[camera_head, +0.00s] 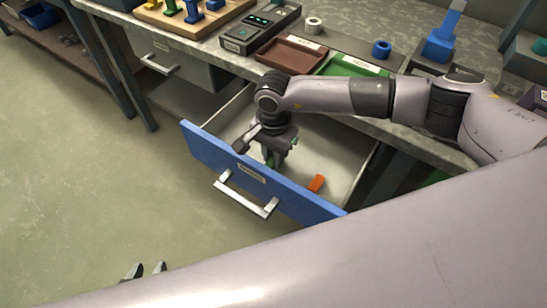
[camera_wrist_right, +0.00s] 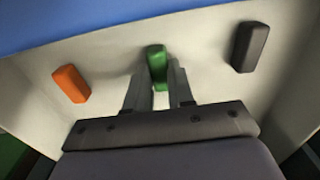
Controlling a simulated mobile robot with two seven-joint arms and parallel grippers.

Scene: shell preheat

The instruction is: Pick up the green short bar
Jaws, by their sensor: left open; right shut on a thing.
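The green short bar (camera_wrist_right: 157,58) is between the two fingers of my right gripper (camera_wrist_right: 159,82) in the right wrist view, and the fingers are shut on it. In the head view my right gripper (camera_head: 270,155) reaches down into the open blue-fronted drawer (camera_head: 225,165), and only a little of the green bar shows there. My left gripper (camera_head: 146,269) is at the lower left of the head view, open and empty, over the floor and away from the drawer. I cannot tell whether the green bar touches the drawer floor.
An orange bar (camera_head: 316,183) lies in the drawer, to one side of the green one. A dark grey bar (camera_wrist_right: 250,46) lies on the other side. Above the drawer, the worktop holds a brown tray (camera_head: 291,54), a green tray (camera_head: 350,66) and a blue ring (camera_head: 381,48).

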